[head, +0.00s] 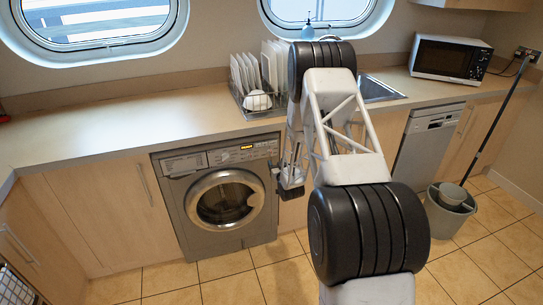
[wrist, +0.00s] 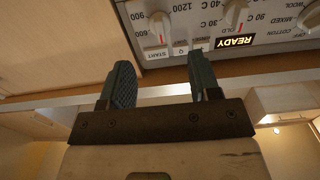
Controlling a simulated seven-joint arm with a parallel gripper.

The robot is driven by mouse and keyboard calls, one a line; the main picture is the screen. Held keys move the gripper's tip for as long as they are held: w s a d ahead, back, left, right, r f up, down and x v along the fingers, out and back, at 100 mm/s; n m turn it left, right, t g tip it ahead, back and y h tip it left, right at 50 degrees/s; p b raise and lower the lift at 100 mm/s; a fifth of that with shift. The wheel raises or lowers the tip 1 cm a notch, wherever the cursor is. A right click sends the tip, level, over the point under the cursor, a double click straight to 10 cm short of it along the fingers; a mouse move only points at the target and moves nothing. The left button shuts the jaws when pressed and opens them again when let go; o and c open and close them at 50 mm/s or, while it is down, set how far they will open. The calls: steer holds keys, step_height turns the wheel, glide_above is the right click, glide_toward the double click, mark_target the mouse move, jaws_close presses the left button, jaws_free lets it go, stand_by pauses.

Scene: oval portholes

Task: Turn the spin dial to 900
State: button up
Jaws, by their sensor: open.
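The spin dial (wrist: 157,24) is a pale round knob at the left of the washing machine panel in the wrist view, with 900 and 1200 printed near it. A red mark shows on it, but I cannot tell which number it points to. The washing machine (head: 178,215) is grey with a round door; its dials are too small to make out in the head view. My gripper (wrist: 162,74) is open and empty, its two dark fingers apart from each other and below the dial in the wrist picture. In the head view my gripper (head: 291,180) is beside the machine's right edge.
A temperature dial (wrist: 234,14) and a lit READY display (wrist: 234,41) are right of the spin dial. The worktop (head: 120,130) overhangs the machine, with a dish rack (head: 258,103) on it. A bucket (head: 447,212) stands at right. Floor before the machine is clear.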

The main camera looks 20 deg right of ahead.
mark_target(271, 154)
steer(key=shift+w, duration=0.2)
steer(key=shift+w, duration=3.7)
steer(key=c, duration=0.9)
